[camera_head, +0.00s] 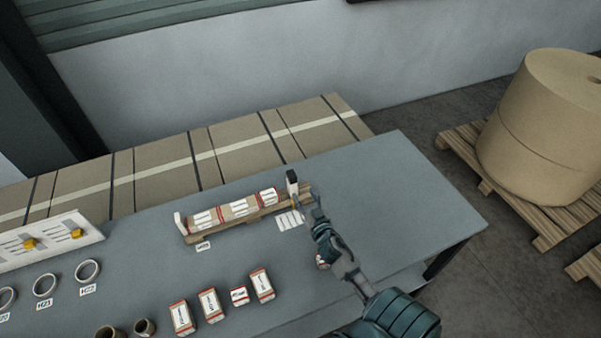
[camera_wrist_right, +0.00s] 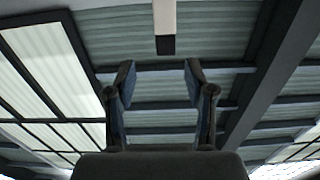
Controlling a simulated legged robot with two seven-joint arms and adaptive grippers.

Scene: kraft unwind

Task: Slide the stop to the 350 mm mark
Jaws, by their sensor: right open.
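A wooden rail (camera_head: 236,228) lies on the grey table with several red-and-white boxes (camera_head: 239,207) in a row on it. At its right end stands an upright white piece with a black top (camera_head: 292,182), which looks like the stop. No millimetre mark is legible. My right gripper (camera_head: 316,192) is just right of this piece, with a small apparent gap. In the right wrist view my right gripper (camera_wrist_right: 160,75) is open with nothing between its fingers. A pale bar with a dark end (camera_wrist_right: 165,30) shows beyond the fingertips. My left gripper is out of view.
A white panel with yellow knobs (camera_head: 45,241) stands at the left. Several rings (camera_head: 88,271) and boxes (camera_head: 209,305) lie nearer the front. Strapped cartons (camera_head: 170,165) line the table's back edge. A large paper roll (camera_head: 545,125) sits on a pallet beyond clear floor.

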